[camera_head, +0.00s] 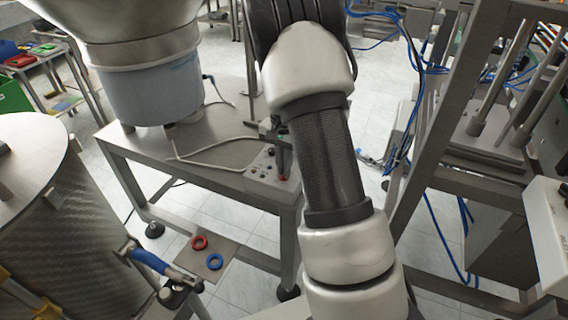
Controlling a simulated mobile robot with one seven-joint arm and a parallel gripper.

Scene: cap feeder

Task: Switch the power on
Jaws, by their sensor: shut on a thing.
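A grey control box (268,174) with several small knobs and a red button or lamp sits at the right end of a metal table. My gripper (281,158) is mostly hidden behind my arm. A dark finger part with a red part beside it points down at the box's top right. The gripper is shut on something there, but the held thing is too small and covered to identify. I cannot tell which of the box's controls is the power switch or how it is set.
The metal table (118,139) also bears a large feeder bowl (150,92), with a cable to the box. A steel drum (40,200) stands left. A small plate (213,263) holds red and blue rings. A metal frame with blue hoses (437,229) stands right.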

